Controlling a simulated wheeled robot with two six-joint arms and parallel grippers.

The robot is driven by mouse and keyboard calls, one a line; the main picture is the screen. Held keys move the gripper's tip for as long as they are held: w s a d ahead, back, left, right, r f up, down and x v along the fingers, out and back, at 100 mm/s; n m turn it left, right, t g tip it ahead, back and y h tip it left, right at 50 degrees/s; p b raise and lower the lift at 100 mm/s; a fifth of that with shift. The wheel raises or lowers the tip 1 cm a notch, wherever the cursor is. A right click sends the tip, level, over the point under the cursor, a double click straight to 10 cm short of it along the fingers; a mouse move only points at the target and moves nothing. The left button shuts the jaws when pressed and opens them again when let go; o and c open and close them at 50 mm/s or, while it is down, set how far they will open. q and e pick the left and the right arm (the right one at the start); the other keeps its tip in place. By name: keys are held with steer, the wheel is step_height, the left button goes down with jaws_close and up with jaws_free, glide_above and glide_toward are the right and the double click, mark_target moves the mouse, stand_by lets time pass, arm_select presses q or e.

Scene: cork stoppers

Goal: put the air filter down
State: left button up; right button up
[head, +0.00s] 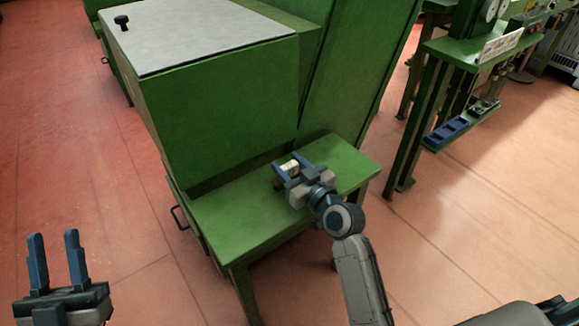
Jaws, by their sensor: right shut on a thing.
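My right gripper (286,171) is over the green bench top of the machine, with its fingers pointing away from me. It is shut on a small cream-coloured thing, which I take as the air filter (290,167); the fingers hide part of it. I cannot tell whether the filter touches the bench (235,222). My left gripper (55,262) is at the lower left, above the red floor, open and empty with its two blue fingers apart.
A large green cabinet with a pale lid (195,32) rises behind the bench. The bench is clear on both sides of my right gripper. Another green machine with a blue tray (447,133) stands at the upper right. Red floor lies open left and right.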

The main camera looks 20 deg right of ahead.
steer(key=shift+f, duration=0.15)
steer(key=o, duration=1)
